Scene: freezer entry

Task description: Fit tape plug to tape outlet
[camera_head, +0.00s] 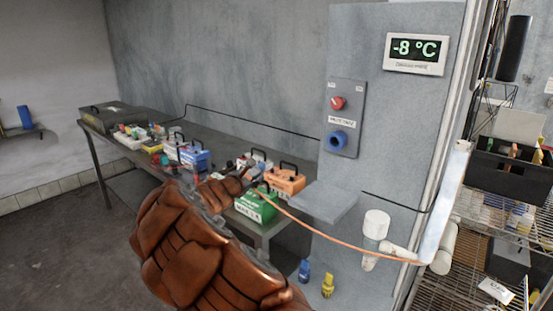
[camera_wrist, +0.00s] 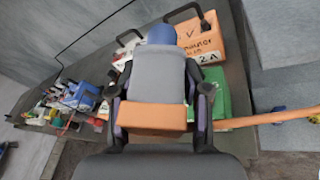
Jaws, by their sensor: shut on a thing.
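My gripper (camera_head: 246,182) is shut on the tape plug, with one finger on each side of it in the wrist view (camera_wrist: 159,92). The plug (camera_wrist: 158,75) has a grey body, a blue round front end and an orange band at the rear. An orange cord (camera_head: 330,234) trails from it to the right, to the white pipe fittings. The tape outlet looks to be the round blue socket (camera_head: 339,139) on the grey wall panel, below a red knob. It is apart from the plug, up and to the right. Much of the plug is hidden in the head view.
A grey shelf (camera_head: 316,201) juts out below the outlet panel. A dark table (camera_head: 134,129) behind my gripper carries orange, green and blue cases. White pipe fittings (camera_head: 376,224) and a wire rack (camera_head: 475,240) stand at the right. The space before the outlet is clear.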

